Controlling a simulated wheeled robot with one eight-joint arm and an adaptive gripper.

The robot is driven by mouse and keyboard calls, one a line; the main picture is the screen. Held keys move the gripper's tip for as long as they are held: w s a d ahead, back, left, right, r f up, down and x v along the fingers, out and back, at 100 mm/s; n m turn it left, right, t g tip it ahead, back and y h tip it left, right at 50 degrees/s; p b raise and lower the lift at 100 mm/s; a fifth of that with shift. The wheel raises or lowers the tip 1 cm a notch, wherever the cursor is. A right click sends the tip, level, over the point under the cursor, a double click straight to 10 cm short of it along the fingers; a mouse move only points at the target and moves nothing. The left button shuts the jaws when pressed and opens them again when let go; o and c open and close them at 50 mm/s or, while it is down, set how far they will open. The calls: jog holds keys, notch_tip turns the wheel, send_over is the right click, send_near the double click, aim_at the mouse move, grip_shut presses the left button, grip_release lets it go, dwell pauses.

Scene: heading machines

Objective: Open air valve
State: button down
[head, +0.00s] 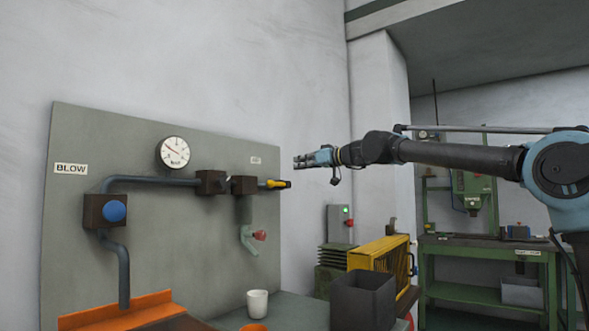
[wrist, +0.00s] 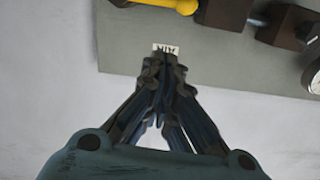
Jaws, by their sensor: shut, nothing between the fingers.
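The air valve's yellow handle (head: 277,184) sticks out to the right of a dark brown block (head: 244,185) on the grey-green panel (head: 210,140). A small label (head: 256,160) is above it; in the wrist view the label (wrist: 166,48) reads AIR. My gripper (head: 297,162) is shut and empty, in the air above and right of the handle in the head view. In the wrist view my gripper (wrist: 164,62) has its tips together just below the label, and the yellow handle (wrist: 170,4) shows at the top edge, apart from the fingers.
A pressure gauge (head: 173,152), a pipe (head: 150,182), a blue button (head: 114,211) and a small red knob (head: 260,236) are on the panel. Below stand a white cup (head: 257,303) and a dark open box (head: 362,302). Space around my gripper looks clear.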

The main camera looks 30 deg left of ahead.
jog(key=shift+d, duration=0.9)
jog(key=shift+d, duration=0.1)
jog(key=d+f+m+t+h, duration=0.1)
jog(key=d+f+m+h, duration=0.1)
jog(key=d+f, duration=0.9)
jog(key=w+d+f+m+h, duration=0.1)
jog(key=d+f+h, duration=0.2)
jog(key=d+f, duration=0.8)
jog(key=d+f+m+t+h, duration=0.15)
jog(key=d+f, duration=0.35)
jog(key=d, duration=1.1)
jog(key=s+d+f+m+h, duration=0.3)
jog(key=s+d+f, duration=0.3)
jog(key=d+f, duration=0.6)
jog(key=s+d+f+m+g+h, duration=0.1)
jog(key=s+d+f+m+h, duration=0.3)
jog(key=s+d+f, duration=0.3)
jog(key=s+d+f+m+h, duration=0.4)
jog(key=s+d+f, duration=0.3)
jog(key=d+f, duration=1)
jog(key=shift+f, duration=0.15)
jog(key=shift+s+m+g, duration=0.1)
jog(key=shift+m+g, duration=0.15)
